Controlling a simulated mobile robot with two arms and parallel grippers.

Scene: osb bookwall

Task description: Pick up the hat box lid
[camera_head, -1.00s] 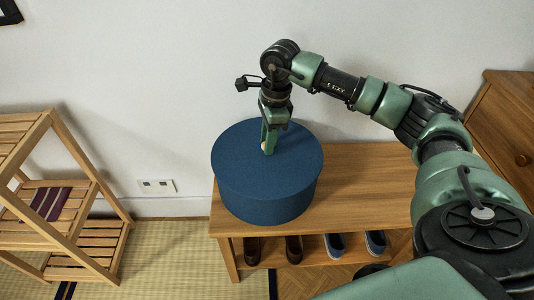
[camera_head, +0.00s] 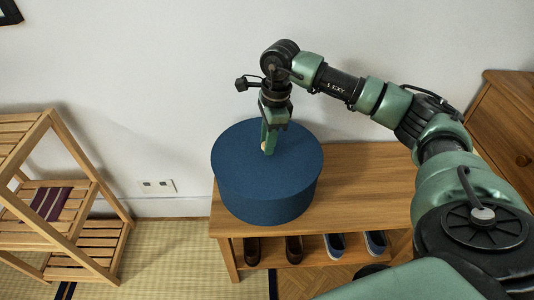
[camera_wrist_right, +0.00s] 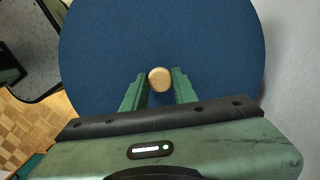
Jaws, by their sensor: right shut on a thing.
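The hat box lid (camera_head: 284,152) is a round, dark blue disc with a small pale wooden knob (camera_wrist_right: 159,79) at its middle. It sits on the blue hat box (camera_head: 270,205), and I see no gap between them. The hat box stands upright on the wooden bench. My right gripper (camera_head: 268,147) points down at the lid's middle and is shut on the knob. In the right wrist view its two green fingers lie on either side of the knob. My left gripper is in neither view.
The bench (camera_head: 375,185) has free room right of the box. Several shoes (camera_head: 335,243) stand on its lower shelf. A slatted wooden rack (camera_head: 90,225) with a dark striped item (camera_head: 50,203) stands at left. A wooden cabinet (camera_head: 505,130) is at right. The white wall is close behind.

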